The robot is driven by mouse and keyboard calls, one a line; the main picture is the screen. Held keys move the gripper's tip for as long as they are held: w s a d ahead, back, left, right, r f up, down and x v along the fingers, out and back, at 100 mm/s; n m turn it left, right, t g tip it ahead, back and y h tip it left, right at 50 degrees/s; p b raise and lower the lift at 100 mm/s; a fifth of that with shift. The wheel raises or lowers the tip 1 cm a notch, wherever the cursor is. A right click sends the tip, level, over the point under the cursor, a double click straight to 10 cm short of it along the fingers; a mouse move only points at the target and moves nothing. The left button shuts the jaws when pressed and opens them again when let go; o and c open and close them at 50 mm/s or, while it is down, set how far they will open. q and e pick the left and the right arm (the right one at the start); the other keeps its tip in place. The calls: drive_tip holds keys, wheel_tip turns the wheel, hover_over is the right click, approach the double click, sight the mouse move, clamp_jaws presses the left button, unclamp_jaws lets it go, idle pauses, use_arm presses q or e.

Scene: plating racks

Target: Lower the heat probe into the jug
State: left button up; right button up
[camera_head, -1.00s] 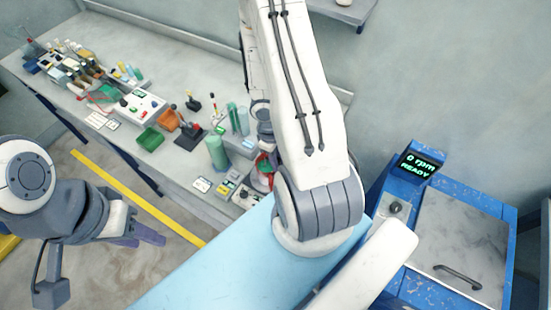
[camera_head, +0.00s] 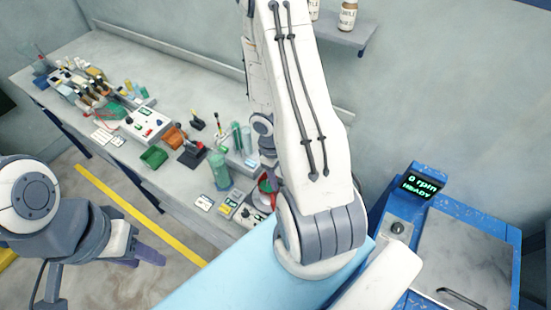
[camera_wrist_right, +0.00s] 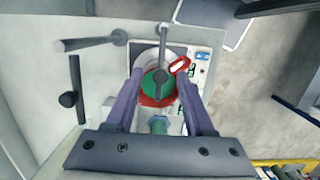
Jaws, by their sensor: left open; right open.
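A red jug (camera_wrist_right: 158,100) with green contents (camera_wrist_right: 152,84) and a red-edged handle (camera_wrist_right: 180,66) shows between my right gripper's fingers in the right wrist view. A grey rod with a round dark end (camera_wrist_right: 162,60) overlaps the green contents; it may be the heat probe, but I cannot tell its height above the jug. My right gripper (camera_wrist_right: 161,84) is open, its purple fingers on either side of the jug in the picture. In the head view the jug (camera_head: 266,185) is partly hidden by my right arm. My left gripper (camera_head: 157,249) is open and empty over the floor.
A blue machine (camera_head: 400,215) reading "0 rpm READY" stands at right. A shelf (camera_head: 345,32) holds jars.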

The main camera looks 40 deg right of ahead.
drive_tip(key=shift+w+d+r+b, duration=0.15)
drive_tip(key=shift+r+b, duration=0.2)
drive_tip(key=shift+r, duration=0.35)
drive_tip(key=shift+w+a+r, duration=0.1)
drive_tip(key=shift+a+r, duration=0.1)
drive_tip(key=shift+r, duration=0.5)
drive_tip(key=shift+w+a+r, duration=0.1)
drive_tip(key=shift+w+r, duration=0.1)
drive_tip(key=shift+r, duration=1.15)
drive_tip(key=shift+w+a+r, duration=0.1)
drive_tip(key=shift+w+r, duration=0.05)
drive_tip(key=shift+r, duration=1.15)
